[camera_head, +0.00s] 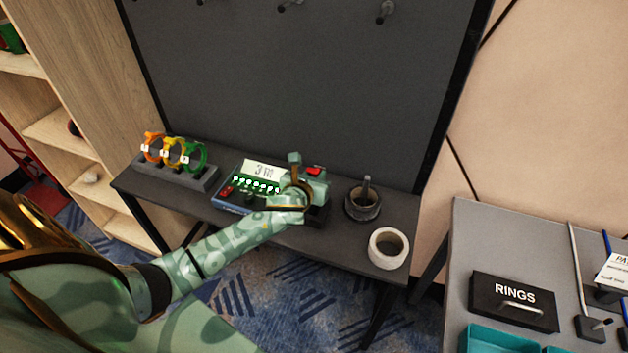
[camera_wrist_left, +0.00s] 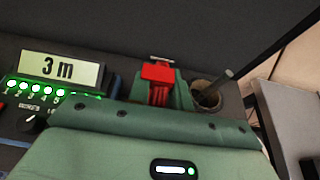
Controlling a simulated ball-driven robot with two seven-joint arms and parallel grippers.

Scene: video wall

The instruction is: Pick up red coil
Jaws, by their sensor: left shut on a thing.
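The red coil (camera_head: 314,171) shows as a small red patch at my left gripper (camera_head: 306,174) in the head view, over the right end of the device on the dark bench. In the left wrist view the red coil (camera_wrist_left: 158,82) is between the green fingers of my left gripper (camera_wrist_left: 160,92), which is shut on it. Most of the coil is hidden by the fingers and wrist. I cannot tell whether it is clear of the surface below. My right gripper is in neither view.
A device (camera_head: 240,190) with a lit "3 m" display (camera_wrist_left: 60,68) is beside the gripper. A rack (camera_head: 190,180) holds orange, yellow and green coils. A dark roll (camera_head: 362,206) with a peg and a white roll (camera_head: 388,248) stand right. The grey panel (camera_head: 300,80) rises behind.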

